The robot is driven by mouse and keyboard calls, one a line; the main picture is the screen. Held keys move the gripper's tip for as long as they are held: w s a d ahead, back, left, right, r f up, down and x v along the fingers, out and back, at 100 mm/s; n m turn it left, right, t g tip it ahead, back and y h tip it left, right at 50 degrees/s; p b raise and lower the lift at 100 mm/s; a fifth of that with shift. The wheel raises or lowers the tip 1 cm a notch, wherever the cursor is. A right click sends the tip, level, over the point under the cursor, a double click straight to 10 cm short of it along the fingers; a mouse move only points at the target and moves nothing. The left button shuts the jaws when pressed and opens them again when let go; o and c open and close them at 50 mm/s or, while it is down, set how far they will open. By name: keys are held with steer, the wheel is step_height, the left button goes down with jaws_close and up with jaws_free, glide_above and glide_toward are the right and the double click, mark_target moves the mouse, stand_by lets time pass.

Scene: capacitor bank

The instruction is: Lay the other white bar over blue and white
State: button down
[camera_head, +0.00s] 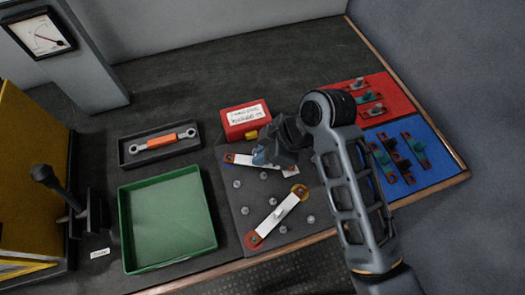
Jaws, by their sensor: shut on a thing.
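One white bar (243,160) is at the top of the dark grey board, at my gripper (265,156). My gripper is shut on the bar near its middle. My gripper and wrist hide part of the upper bar and the board.
Several small metal posts stand on the dark board (236,199). A red box (245,122) stands just behind. A green tray (168,221) is empty at left; a dark tray (128,160) holds an orange-handled wrench (160,142). Red (396,88) and blue (433,170) mats hold small parts at right.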

steer(key=shift+f, duration=0.25)
steer(key=c, duration=1.1)
jaws_free()
steer(key=shift+v, duration=3.9)
steer(key=shift+s, duration=0.1)
